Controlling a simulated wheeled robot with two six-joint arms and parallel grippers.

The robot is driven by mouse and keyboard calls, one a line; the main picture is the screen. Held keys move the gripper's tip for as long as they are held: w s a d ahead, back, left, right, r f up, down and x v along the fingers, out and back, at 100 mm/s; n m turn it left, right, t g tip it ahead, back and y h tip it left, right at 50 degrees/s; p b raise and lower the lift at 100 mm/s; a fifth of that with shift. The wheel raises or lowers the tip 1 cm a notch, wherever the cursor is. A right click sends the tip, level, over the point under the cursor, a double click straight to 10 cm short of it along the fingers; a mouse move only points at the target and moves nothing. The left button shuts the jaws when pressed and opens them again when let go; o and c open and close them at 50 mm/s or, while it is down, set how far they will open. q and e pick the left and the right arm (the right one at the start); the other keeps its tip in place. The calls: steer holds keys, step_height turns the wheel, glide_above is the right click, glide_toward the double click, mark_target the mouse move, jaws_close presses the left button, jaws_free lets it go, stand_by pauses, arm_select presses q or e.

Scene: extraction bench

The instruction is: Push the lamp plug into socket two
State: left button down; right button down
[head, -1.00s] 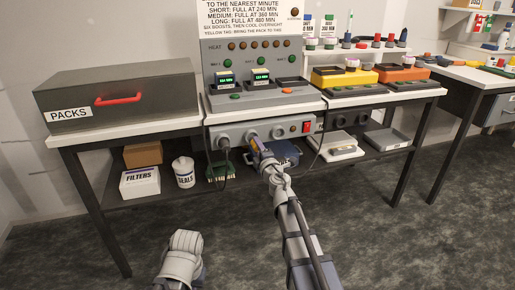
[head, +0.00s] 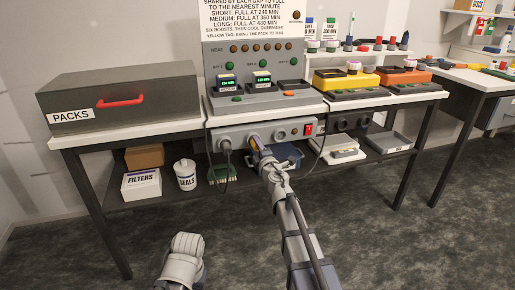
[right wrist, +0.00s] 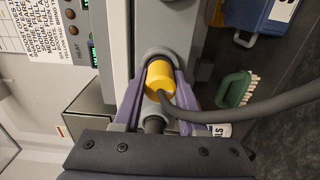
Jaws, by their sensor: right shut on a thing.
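A grey socket strip (head: 236,133) runs along the bench's front edge, with several round sockets in a row. A dark plug with a hanging cable (head: 225,144) sits in its leftmost socket. My right gripper (head: 257,143) is at the second socket from the left. In the right wrist view its purple fingers (right wrist: 157,85) are shut on the yellow lamp plug (right wrist: 160,77), with a dark cable curving off to the right. The plug's front meets the round socket rim (right wrist: 158,54); how deep it sits is hidden. My left arm shows low in the head view, its gripper out of sight.
A red switch (head: 308,129) is at the strip's right end. The charger panel (head: 235,57) stands above. A lower shelf holds a filters box (head: 141,184), a seals tub (head: 185,175), a green brush (right wrist: 236,89) and a blue case (head: 290,153). Open floor lies in front.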

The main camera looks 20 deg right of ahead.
steer(key=shift+w, duration=0.15)
steer(key=shift+c, duration=1.9)
jaws_free()
steer(key=s, duration=0.8)
steer(key=shift+d, duration=0.15)
